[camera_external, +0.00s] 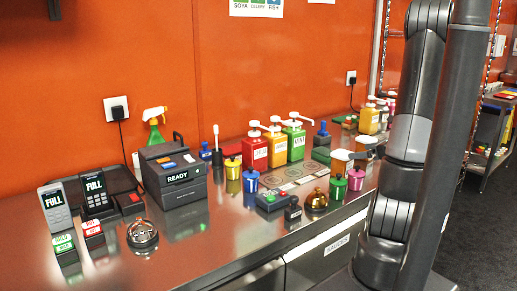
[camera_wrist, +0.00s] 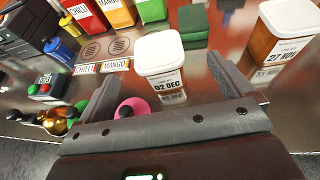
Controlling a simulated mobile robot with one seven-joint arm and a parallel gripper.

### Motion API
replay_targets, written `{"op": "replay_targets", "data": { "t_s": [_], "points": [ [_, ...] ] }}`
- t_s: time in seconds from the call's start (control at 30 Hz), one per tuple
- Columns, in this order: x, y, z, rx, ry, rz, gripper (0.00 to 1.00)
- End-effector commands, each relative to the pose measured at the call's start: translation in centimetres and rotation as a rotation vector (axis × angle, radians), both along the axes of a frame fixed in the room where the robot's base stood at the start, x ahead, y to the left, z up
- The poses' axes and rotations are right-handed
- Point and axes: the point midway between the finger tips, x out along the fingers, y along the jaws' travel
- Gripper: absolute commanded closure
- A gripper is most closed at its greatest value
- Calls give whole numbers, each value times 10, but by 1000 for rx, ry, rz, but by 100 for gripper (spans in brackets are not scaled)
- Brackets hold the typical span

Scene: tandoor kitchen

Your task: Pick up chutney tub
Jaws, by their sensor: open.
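A tub (camera_wrist: 160,62) with a white lid, amber contents and a label reading "02 DEC" stands upright on the counter in the wrist view. A second similar tub (camera_wrist: 284,38), labelled "27 NOV", stands to the right. Neither label names the contents. In the external view two white-lidded tubs (camera_external: 340,156) stand near the counter's right part, close to my arm. My gripper (camera_wrist: 165,85) is open and empty in the wrist view. Its fingers are apart, one on each side of the "02 DEC" tub in the picture, and the tub appears just beyond them. The gripper is hidden in the external view.
Red, orange and green pump bottles (camera_external: 277,146) stand behind the tubs. Green and pink shakers (camera_external: 356,179), a brass bell (camera_external: 317,200) and a button box (camera_external: 271,200) stand near the front edge. A dark green block (camera_wrist: 194,22) lies behind the "02 DEC" tub.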

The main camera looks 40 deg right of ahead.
Motion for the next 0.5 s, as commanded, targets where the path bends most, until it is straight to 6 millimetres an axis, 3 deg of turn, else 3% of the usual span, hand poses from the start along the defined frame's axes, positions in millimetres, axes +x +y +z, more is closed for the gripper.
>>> {"op": "replay_targets", "data": {
  "t_s": [0.1, 0.5],
  "points": [
    [18, 4, -8, 2, 1, 5, 3],
    [57, 14, -26, 1, 2, 7, 3]
  ]
}}
